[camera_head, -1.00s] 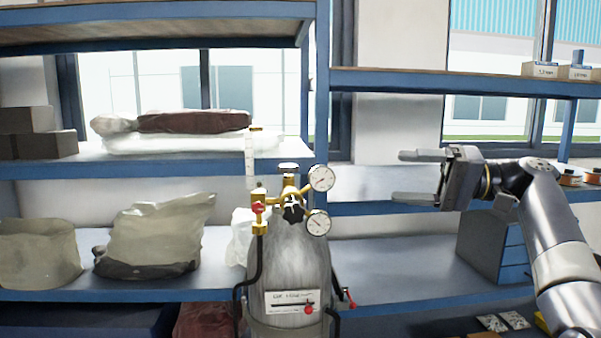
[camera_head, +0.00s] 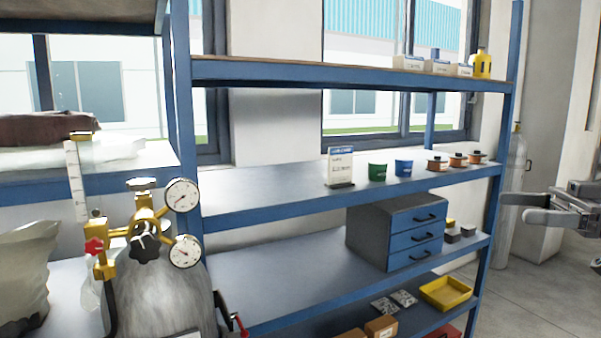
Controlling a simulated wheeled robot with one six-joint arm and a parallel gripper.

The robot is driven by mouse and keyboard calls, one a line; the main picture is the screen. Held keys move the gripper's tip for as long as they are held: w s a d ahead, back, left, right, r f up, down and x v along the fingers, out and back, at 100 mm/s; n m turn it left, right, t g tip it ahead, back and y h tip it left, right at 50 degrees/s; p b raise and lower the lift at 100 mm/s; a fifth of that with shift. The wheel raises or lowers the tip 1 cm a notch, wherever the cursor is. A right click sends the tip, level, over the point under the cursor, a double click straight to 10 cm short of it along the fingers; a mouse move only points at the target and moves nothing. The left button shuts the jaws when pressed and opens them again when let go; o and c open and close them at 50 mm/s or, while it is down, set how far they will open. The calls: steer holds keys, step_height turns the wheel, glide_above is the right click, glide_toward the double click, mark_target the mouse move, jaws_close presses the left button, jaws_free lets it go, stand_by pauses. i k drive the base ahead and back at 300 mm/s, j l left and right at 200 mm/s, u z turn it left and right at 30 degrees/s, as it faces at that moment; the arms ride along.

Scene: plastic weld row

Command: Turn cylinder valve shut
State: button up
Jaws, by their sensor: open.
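A grey gas cylinder (camera_head: 165,285) stands at the lower left, in front of the shelving. On its top are a brass regulator with two round white gauges (camera_head: 182,195), a dark handwheel (camera_head: 145,248) and a grey-topped cap (camera_head: 141,184). A red knob (camera_head: 95,246) sits on the brass flow fitting at the left, under a clear upright tube (camera_head: 76,180). My gripper (camera_head: 522,207) is at the right edge, fingers pointing left, open and empty, far to the right of the cylinder. Most of my arm is out of view.
Blue shelving (camera_head: 290,205) fills the middle, with cups, spools and a sign (camera_head: 341,166). A drawer cabinet (camera_head: 395,232) and a yellow tray (camera_head: 446,292) stand lower. Another cylinder (camera_head: 515,200) stands behind my gripper. Floor shows at the lower right.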

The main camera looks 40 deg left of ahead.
mark_target(141, 185)
steer(key=j+z, duration=0.1)
steer(key=z, duration=0.35)
steer(key=j+z, duration=0.1)
steer(key=z, duration=0.4)
steer(key=j+z, duration=0.1)
steer(key=z, duration=0.35)
steer(key=k+z, duration=0.1)
steer(key=z, duration=0.35)
steer(key=j+z, duration=0.1)
steer(key=z, duration=0.35)
steer(key=k+u, duration=0.1)
steer(key=u, duration=0.25)
steer(key=k+j+u, duration=0.1)
steer(key=u, duration=0.7)
steer(key=j+u, duration=0.15)
steer(key=u, duration=0.3)
steer(key=j+u, duration=0.15)
steer(key=u, duration=0.35)
steer(key=j+u, duration=0.1)
steer(key=u, duration=0.4)
steer(key=j+u, duration=0.1)
steer(key=u, duration=0.35)
steer(key=j+u, duration=0.1)
steer(key=u, duration=0.4)
